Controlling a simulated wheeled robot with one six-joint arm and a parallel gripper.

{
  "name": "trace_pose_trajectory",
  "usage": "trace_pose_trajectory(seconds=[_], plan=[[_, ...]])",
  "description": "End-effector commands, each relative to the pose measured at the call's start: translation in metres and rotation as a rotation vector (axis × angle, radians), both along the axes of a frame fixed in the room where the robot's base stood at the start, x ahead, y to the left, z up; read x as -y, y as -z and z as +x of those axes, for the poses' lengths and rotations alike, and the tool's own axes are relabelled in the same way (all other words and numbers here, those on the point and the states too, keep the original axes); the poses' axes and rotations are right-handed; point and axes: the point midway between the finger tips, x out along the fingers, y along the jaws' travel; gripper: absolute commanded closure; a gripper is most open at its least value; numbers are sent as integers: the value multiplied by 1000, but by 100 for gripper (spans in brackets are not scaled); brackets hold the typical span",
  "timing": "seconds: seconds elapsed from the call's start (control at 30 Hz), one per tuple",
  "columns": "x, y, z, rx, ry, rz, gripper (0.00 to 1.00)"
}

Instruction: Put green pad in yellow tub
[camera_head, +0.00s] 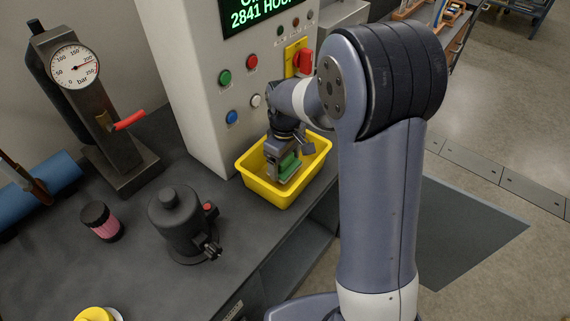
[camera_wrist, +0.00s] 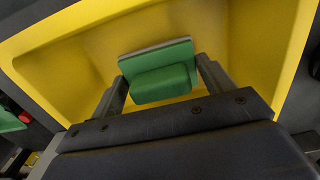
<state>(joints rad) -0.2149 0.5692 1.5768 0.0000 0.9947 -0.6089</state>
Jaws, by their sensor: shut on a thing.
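The yellow tub (camera_head: 283,195) stands on the dark bench top beside the grey control cabinet. My gripper (camera_head: 284,168) is down inside the tub's opening, shut on the green pad (camera_head: 289,166). In the wrist view the green pad (camera_wrist: 160,72) sits between the two fingers of my gripper (camera_wrist: 162,82), with a grey plate edge along its top side. The yellow tub's walls (camera_wrist: 262,45) surround the pad in that view. I cannot tell whether the pad touches the tub floor.
The grey control cabinet (camera_head: 185,80) with buttons rises right behind the tub. A dark canister (camera_head: 178,222) stands left of the tub, with a pink-banded jar (camera_head: 101,221) and a pressure gauge stand (camera_head: 105,120) further left. Bare bench (camera_head: 140,275) lies in front.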

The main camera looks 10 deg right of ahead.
Motion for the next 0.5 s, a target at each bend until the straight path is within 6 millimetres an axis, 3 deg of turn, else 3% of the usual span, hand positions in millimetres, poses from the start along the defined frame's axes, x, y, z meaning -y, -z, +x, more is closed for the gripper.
trace_pose_trajectory(seconds=[0.13,0.5], plan=[[0,18,-1,-4,0,-1,45],[0,23,0,0,0,0,45]])
